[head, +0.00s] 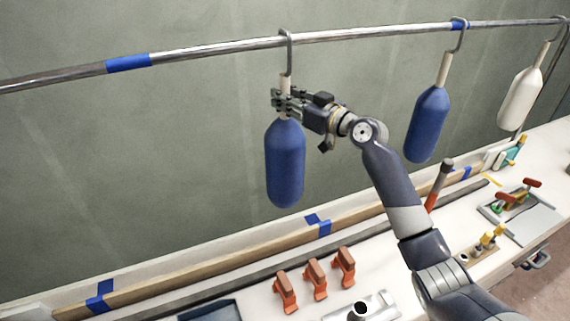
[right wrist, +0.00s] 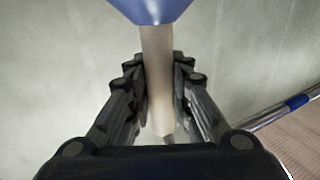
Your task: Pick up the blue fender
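A blue fender (head: 285,165) with a pale neck hangs upright from a hook on the rail, left of a second blue fender (head: 427,125), which hangs slightly tilted. My right gripper (head: 284,97) is at the neck of the left blue fender, just above its blue body. In the right wrist view, the fingers of the gripper (right wrist: 160,80) lie against both sides of the pale neck (right wrist: 158,50), and the blue body (right wrist: 150,8) shows at the top edge. My left gripper is not in view.
The metal rail (head: 215,48) runs across the top, with a white fender (head: 521,98) at far right.

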